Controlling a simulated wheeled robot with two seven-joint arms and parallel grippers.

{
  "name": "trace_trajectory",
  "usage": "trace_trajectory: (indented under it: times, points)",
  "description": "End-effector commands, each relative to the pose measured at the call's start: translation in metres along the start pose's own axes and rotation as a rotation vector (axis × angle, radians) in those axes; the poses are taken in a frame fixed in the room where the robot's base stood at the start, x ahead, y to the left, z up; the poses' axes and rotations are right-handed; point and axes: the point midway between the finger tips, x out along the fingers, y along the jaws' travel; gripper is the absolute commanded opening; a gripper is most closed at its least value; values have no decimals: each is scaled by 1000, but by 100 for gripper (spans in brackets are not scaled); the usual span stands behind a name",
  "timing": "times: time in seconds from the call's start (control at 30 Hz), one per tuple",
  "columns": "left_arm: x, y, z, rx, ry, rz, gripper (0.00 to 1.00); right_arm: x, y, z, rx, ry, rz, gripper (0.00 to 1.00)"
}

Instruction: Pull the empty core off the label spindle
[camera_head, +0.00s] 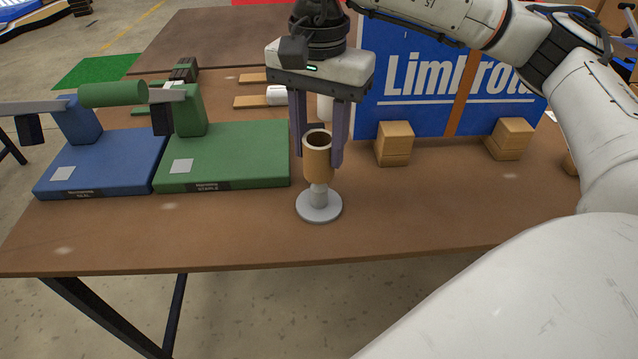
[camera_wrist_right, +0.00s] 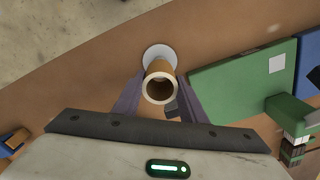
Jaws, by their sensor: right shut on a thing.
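The empty core (camera_head: 318,163) is a brown hollow tube, upright, with its open top facing up. It stands in line above the grey label spindle (camera_head: 318,200), whose round base rests on the table. A short grey post shows below the core's lower edge; I cannot tell how much of it is inside the core. My right gripper (camera_head: 318,157) points down and is shut on the core, one finger on each side. In the right wrist view the core (camera_wrist_right: 160,68) sits between the fingers, with the spindle's pale base (camera_wrist_right: 153,49) behind it. My left gripper is not in view.
A green device (camera_head: 235,160) and a blue device (camera_head: 100,165) stand left on the brown table (camera_head: 230,235). Behind and right are a blue lettered panel (camera_head: 400,105) and wooden blocks (camera_head: 394,145). The table's front strip is clear.

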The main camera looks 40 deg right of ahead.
Motion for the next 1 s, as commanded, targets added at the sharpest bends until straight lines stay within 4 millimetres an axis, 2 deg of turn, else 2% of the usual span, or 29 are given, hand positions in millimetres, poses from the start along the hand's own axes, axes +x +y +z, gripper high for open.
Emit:
trace_trajectory:
  times: [0.7, 1.0]
  points:
    - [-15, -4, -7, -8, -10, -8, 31, -38, 0, 0, 1, -1, 1, 7]
    - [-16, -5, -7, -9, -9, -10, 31, -41, 0, 0, 1, 0, 1, 7]
